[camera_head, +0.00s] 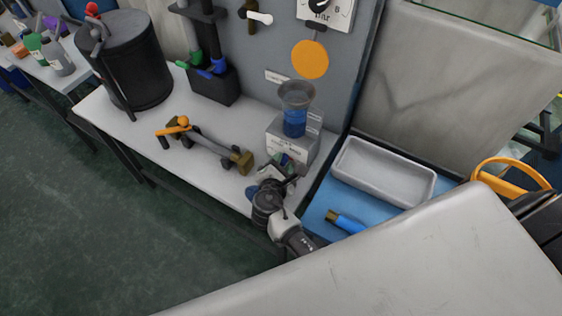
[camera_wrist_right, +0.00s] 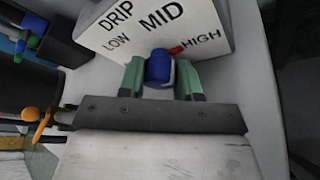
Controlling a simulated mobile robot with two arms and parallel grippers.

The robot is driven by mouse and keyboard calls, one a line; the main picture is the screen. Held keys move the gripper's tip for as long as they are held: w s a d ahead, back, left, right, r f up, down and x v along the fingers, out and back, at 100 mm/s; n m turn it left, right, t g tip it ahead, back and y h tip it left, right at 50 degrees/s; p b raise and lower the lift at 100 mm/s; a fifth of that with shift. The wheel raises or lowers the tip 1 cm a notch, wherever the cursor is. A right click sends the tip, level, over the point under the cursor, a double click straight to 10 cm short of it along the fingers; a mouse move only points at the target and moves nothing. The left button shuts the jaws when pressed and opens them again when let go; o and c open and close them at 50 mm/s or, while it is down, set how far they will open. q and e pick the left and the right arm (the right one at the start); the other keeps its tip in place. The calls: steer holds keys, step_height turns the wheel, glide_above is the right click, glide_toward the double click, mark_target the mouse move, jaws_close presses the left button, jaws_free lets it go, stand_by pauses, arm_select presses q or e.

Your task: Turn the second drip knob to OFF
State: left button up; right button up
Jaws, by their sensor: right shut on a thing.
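The drip knob (camera_wrist_right: 158,66) is blue with a red pointer, on a white dial plate (camera_wrist_right: 112,34) lettered DRIP, LOW, MID and HIGH. The pointer is at the HIGH side; no OFF lettering is visible. My right gripper (camera_wrist_right: 160,80) has its green fingertips on either side of the knob, shut on it. In the head view, my right gripper (camera_head: 282,168) is at the front of a white box (camera_head: 292,140) with a clear funnel-shaped cup (camera_head: 296,108) of blue liquid on top. The arm partly hides the box front and the knob. My left gripper is out of view.
A yellow-and-grey tool (camera_head: 208,143) lies on the white bench (camera_head: 112,113) left of the box. A black drum (camera_head: 135,65) stands further left. A grey tray (camera_head: 383,172) and a blue-handled tool (camera_head: 345,222) are on a blue surface (camera_head: 322,202) to the right.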

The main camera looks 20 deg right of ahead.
steer(key=n+p, duration=0.1)
steer(key=p, duration=0.1)
steer(key=n+g+p, duration=0.1)
steer(key=p, duration=0.1)
steer(key=shift+r+p, duration=0.35)
steer(key=shift+p, duration=0.05)
steer(key=shift+w+f+n+g+h+p, duration=0.1)
steer(key=shift+n+g+h+p, duration=0.4)
steer(key=shift+n+g+p, duration=0.3)
steer(key=shift+n+p, duration=0.3)
steer(key=shift+p, duration=0.15)
steer(key=shift+a+f, duration=0.1)
steer(key=shift+f, duration=0.05)
steer(key=o, duration=0.6)
steer(key=shift+o, duration=0.2)
